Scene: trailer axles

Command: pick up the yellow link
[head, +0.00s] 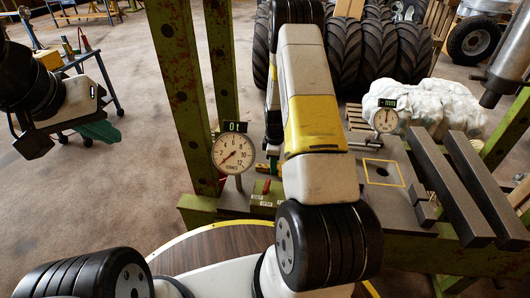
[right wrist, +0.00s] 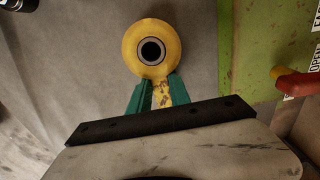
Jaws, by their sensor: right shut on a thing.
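The yellow link (right wrist: 152,70) shows in the right wrist view as a round eye with a dark hole and a metal bushing, on a worn shank. My right gripper (right wrist: 158,88) is shut on this shank, with a green finger on each side. The rest of the link is hidden behind the gripper. In the head view my right arm covers most of that gripper. My left gripper (head: 100,132), with green fingers, is at the far left, over the floor and away from the link. I cannot tell whether its fingers are open.
A green press frame (head: 185,100) with a dial gauge (head: 233,153) stands just left of my right arm. A red lever (right wrist: 297,84) on a green block is right of the link. Steel bars (head: 470,185) lie at the right. Floor at left is mostly clear.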

